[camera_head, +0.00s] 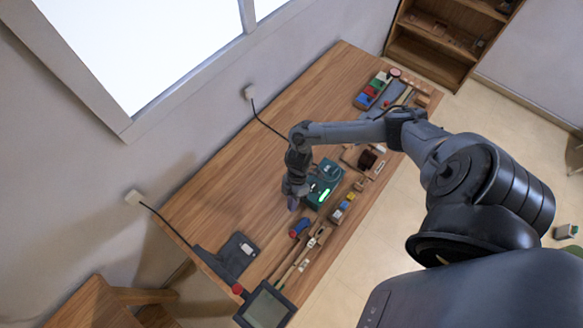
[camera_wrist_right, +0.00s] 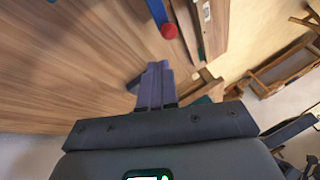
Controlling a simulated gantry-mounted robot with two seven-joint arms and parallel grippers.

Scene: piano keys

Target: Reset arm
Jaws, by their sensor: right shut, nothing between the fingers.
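My right gripper (camera_head: 293,204) hangs over the wooden table, just left of a teal box (camera_head: 325,184) with a lit green strip. Its arm reaches in from the right side of the head view. In the right wrist view the fingers (camera_wrist_right: 157,68) are together, with nothing between them. My left gripper and arm are not in view.
The wooden table (camera_head: 225,160) is mostly bare on its left side. A red-and-blue object (camera_head: 299,227) lies below the gripper in the head view. A dark pad (camera_head: 236,255) and a grey-screened device (camera_head: 265,309) are near the lower end. A shelf (camera_head: 440,35) stands beyond.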

